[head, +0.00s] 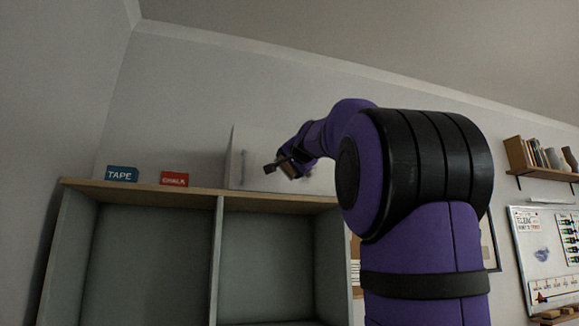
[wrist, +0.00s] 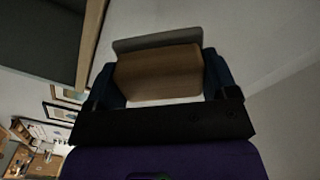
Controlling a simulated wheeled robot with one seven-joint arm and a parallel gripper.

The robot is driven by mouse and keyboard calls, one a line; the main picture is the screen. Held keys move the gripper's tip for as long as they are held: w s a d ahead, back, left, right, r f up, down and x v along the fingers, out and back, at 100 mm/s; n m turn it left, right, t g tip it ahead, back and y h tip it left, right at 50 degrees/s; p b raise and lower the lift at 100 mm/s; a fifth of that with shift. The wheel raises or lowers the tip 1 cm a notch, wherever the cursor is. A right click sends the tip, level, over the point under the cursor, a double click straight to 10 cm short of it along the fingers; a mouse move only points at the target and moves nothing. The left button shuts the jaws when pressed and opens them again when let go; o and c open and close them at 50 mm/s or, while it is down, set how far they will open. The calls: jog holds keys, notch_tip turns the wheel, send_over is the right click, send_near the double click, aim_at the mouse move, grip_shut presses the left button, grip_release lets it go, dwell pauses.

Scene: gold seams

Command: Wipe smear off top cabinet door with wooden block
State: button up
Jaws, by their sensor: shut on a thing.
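My gripper (head: 282,166) is raised in front of the white cabinet (head: 247,143) that stands on top of the shelf unit. In the wrist view my gripper (wrist: 160,80) is shut on a wooden block (wrist: 158,76), with a dark finger at each side of it. The block has a grey layer (wrist: 157,42) along its far edge. In the head view my arm and gripper hide much of the cabinet front. I cannot make out a smear, nor tell whether the block touches the door.
A wooden-topped shelf unit (head: 150,192) with open grey compartments stands below. A blue TAPE sign (head: 122,174) and a red CHALK sign (head: 174,179) stand on its top. At the right are a wall shelf with books (head: 527,154) and a whiteboard (head: 545,255).

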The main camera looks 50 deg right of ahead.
aim_at(318, 176)
jog(key=shift+x, duration=2.85)
jog(key=shift+x, duration=0.8)
jog(key=shift+s+d, duration=0.9)
jog(key=shift+d, duration=0.55)
jog(key=shift+s+d, duration=0.9)
jog(key=shift+d, duration=0.6)
jog(key=shift+s+d, duration=0.95)
jog(key=shift+d, duration=0.5)
jog(key=shift+s+d, duration=0.4)
jog(key=shift+d, duration=0.35)
jog(key=shift+s+d, duration=0.4)
jog(key=shift+d, duration=0.3)
jog(key=shift+a, duration=0.1)
